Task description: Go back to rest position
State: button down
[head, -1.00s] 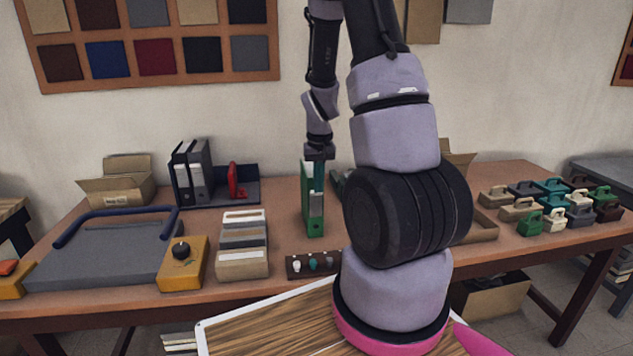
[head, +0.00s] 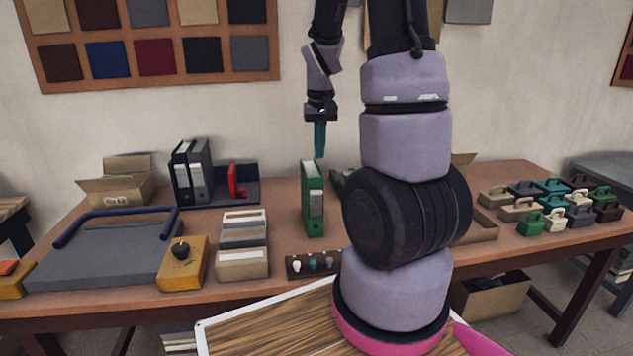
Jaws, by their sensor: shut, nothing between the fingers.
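My gripper (head: 320,152) hangs in the upper middle of the head view, pointing down, with its teal fingers shut and nothing between them. It is above the green binder (head: 313,200), which stands upright on the table with its labelled spine towards me. The fingertips are close to the binder's top edge in the picture. I cannot tell how far apart they are in depth.
The brown table (head: 280,240) also holds grey binders (head: 190,172) in a dark holder, an open cardboard box (head: 118,184), a grey machine with a blue bar (head: 105,250), a box organiser (head: 243,245) and several small handled blocks (head: 555,205). My arm hides part of the table.

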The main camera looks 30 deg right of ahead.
dwell(0.4)
jog(key=s+a+r+t+y, duration=0.1)
jog(key=s+a+r+t, duration=0.2)
jog(key=s+a+r, duration=0.3)
jog(key=s+a+r+m+t+y, duration=0.1)
jog(key=s+a+r+t, duration=0.2)
jog(key=s+a+r, duration=0.3)
jog(key=a+v, duration=0.1)
jog(key=v, duration=0.7)
jog(key=shift+a+r, duration=0.25)
jog(key=shift+r, duration=0.35)
